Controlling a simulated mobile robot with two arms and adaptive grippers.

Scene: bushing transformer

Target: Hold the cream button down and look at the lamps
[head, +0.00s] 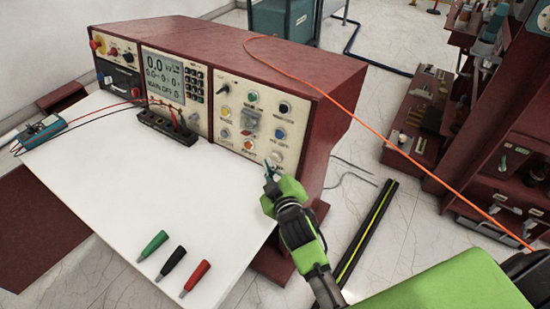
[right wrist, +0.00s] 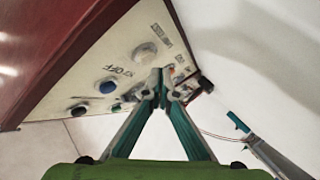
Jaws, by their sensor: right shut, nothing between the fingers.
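The cream button (head: 276,157) is at the lower right of the control panel, below a blue round fitting (head: 280,134). A pale round button (right wrist: 143,52) shows just beyond my fingertips in the right wrist view. My right gripper (head: 268,168) is shut and empty, with its tips close to the panel by the cream button; its joined tips (right wrist: 160,78) also show in the wrist view. I cannot tell whether they touch the button. Coloured round fittings, green (head: 253,97), yellow (head: 225,111) and red (head: 248,145), sit on the same panel. My left gripper is out of view.
A white tabletop (head: 120,165) lies before the panel, with green, black and red probes (head: 173,261) at its front. A display (head: 163,75) reads "MAIN OFF". A meter (head: 40,131) with leads lies at left. An orange cable (head: 350,116) crosses the cabinet.

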